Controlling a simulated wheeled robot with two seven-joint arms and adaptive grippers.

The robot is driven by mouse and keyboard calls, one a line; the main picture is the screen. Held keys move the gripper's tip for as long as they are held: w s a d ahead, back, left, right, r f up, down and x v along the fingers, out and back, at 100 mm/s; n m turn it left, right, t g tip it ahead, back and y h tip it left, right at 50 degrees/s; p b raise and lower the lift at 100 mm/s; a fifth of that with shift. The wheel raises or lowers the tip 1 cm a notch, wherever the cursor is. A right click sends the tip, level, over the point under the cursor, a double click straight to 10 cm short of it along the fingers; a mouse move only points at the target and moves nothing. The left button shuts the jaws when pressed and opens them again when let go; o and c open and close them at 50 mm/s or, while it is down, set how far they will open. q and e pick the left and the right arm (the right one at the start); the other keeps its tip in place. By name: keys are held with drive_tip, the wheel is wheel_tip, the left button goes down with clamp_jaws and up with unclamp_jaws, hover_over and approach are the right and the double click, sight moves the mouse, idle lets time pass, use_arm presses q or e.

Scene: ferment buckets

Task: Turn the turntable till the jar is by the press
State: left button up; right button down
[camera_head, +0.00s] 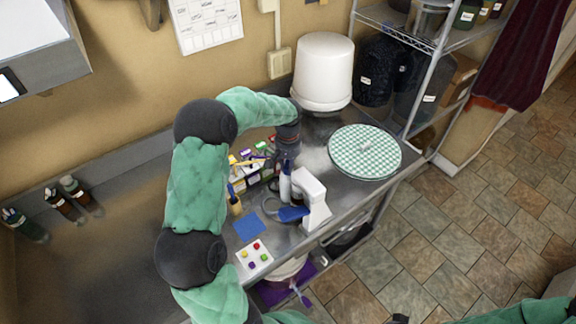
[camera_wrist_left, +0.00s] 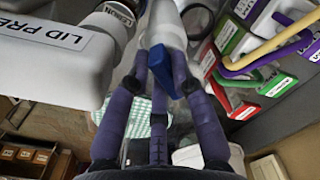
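The turntable (camera_head: 347,171) is a round board with a green-and-white checked top at the right end of the steel bench. A small pale thing (camera_head: 367,146) lies on it; I cannot tell what it is. The checked top also shows behind my fingers in the left wrist view (camera_wrist_left: 139,122). The white lid press (camera_head: 315,199) stands in front of the turntable, to its left. I cannot make out the jar with certainty. My left gripper (camera_head: 287,162) points down beside the press, its fingertips by a white bottle (camera_head: 285,187) with a blue part (camera_wrist_left: 155,60). Whether it grips this is unclear.
A large white bucket (camera_head: 323,70) stands behind the turntable. Labelled, coloured boxes (camera_head: 250,172) crowd left of my gripper. A blue mat (camera_head: 249,227) and a board with coloured buttons (camera_head: 254,259) lie nearer the front. A wire shelf (camera_head: 400,35) stands close behind the turntable.

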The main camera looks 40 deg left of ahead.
use_arm(q)
drive_tip(key=o, duration=0.4)
drive_tip(key=shift+f, duration=0.1)
drive_tip(key=shift+o, duration=0.2)
wheel_tip(320, 180, up, 12)
idle(0.7)
